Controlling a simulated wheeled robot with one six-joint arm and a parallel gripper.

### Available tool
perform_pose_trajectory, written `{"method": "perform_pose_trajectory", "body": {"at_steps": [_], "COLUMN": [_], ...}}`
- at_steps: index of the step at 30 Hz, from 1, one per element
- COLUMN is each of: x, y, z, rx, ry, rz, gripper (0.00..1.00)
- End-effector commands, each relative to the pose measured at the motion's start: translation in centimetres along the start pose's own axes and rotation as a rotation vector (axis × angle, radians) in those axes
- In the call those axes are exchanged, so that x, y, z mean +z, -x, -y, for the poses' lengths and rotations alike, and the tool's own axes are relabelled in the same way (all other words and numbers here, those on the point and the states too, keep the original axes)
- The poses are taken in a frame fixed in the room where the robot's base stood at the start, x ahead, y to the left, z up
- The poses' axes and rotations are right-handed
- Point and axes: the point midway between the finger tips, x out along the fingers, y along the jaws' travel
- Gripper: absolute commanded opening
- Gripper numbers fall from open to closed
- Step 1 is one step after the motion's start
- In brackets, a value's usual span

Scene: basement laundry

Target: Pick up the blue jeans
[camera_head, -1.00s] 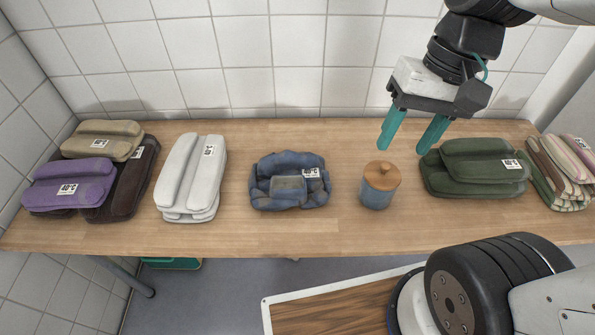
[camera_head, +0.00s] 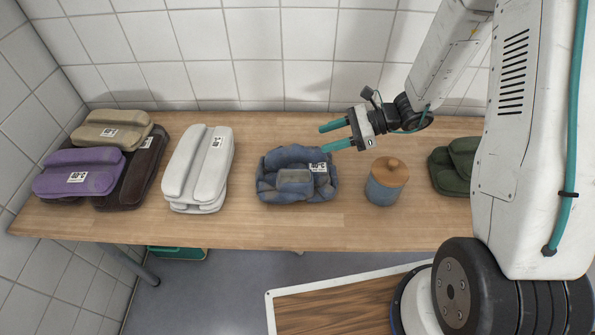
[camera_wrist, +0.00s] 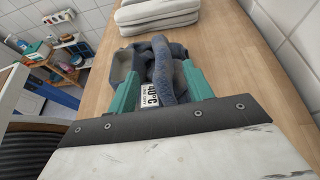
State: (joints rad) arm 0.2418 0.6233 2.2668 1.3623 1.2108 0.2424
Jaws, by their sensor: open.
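The blue jeans (camera_head: 293,186) lie folded in a bundle on the middle of the wooden table, with a white 40°C tag on their right side. My gripper (camera_head: 326,137) is open and empty at the back right of the jeans, its teal fingers pointing left. In the wrist view the jeans (camera_wrist: 158,70) lie ahead, between and beyond the fingertips of my gripper (camera_wrist: 160,85). The left finger hides part of the jeans there. I cannot tell whether the fingers touch the cloth.
A blue jar with a wooden lid (camera_head: 385,183) stands just right of the jeans. White folded cloth (camera_head: 199,168) lies to the left, then purple (camera_head: 78,174), brown (camera_head: 141,165) and tan (camera_head: 112,131) bundles. Green cloth (camera_head: 454,165) is partly hidden behind my arm. The tiled wall closes the back.

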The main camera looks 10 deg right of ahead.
Motion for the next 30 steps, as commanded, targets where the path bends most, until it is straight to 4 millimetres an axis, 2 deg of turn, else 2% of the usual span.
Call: {"method": "perform_pose_trajectory", "body": {"at_steps": [3, 11, 19, 22, 29, 30], "x": [-0.8, -0.9, -1.0, -1.0, -1.0, -1.0], "y": [-0.7, -3.6, -7.4, -8.0, -8.1, -8.1], "z": [0.3, 0.2, -0.1, -0.1, 0.0, 0.0], "rx": [-0.017, -0.018, -0.017, -0.017, -0.019, -0.019], "ry": [-0.033, -0.035, -0.034, -0.033, -0.033, -0.033], "rz": [0.008, 0.007, 0.008, 0.007, 0.007, 0.007], "gripper": [0.51, 0.51, 0.51, 0.51, 0.51, 0.40]}}
